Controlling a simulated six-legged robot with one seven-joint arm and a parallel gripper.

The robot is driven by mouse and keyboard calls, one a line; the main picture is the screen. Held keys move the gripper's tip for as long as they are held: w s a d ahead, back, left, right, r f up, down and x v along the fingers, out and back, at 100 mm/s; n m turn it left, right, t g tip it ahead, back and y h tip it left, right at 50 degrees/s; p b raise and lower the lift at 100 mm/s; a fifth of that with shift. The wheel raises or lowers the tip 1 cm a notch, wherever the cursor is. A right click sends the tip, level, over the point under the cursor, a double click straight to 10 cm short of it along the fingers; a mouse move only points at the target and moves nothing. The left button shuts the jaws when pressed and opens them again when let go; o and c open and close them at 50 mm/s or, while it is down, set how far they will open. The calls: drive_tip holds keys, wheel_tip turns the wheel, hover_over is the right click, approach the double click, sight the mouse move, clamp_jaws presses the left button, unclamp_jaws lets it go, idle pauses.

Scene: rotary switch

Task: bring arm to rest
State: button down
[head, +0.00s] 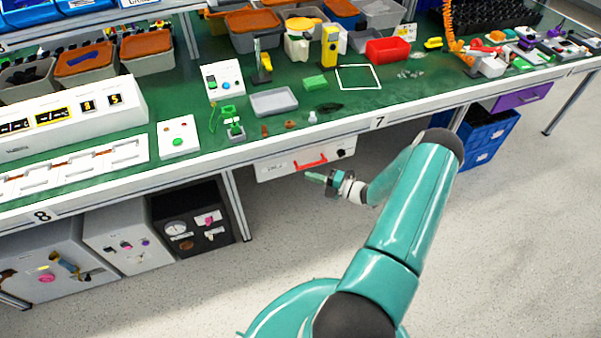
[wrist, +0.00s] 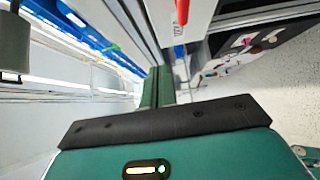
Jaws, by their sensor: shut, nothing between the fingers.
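My gripper (head: 318,178) is at the end of my teal arm, in front of the workbench and just below its front edge. Its fingers are together with nothing between them. In the wrist view the green fingers (wrist: 157,87) point away from the camera, side by side. A white panel (head: 275,171) with a red handle (head: 311,162) and a small dark knob (head: 341,154) hangs under the bench. My gripper appears just below the panel in the head view, with no clear contact. The red handle also shows at the top of the wrist view (wrist: 182,10).
The green workbench (head: 360,100) holds trays, bins and small devices. White cabinets (head: 125,240) and a black panel box (head: 195,225) stand under it at left. A blue crate (head: 488,140) stands at right. The grey floor in front (head: 520,240) is clear.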

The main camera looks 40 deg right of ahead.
drive_tip(key=s+a+r+n+g, duration=0.1)
drive_tip(key=a+r+n+g, duration=0.6)
drive_tip(key=a+r+n, duration=0.45)
drive_tip(key=s+a+r+n+g, duration=0.1)
drive_tip(key=a+r+n+g, duration=0.65)
drive_tip(key=r+n, duration=0.65)
drive_tip(key=s+a+r+n+t+h, duration=0.2)
drive_tip(key=s+a+r+n+h, duration=0.2)
drive_tip(key=s+r+n, duration=0.4)
drive_tip(key=s+a+r+n+t+h, duration=0.2)
drive_tip(key=s+a+r+n+h, duration=0.3)
drive_tip(key=s+r+n, duration=0.4)
drive_tip(key=shift+a+n, duration=0.75)
drive_tip(key=shift+n, duration=2)
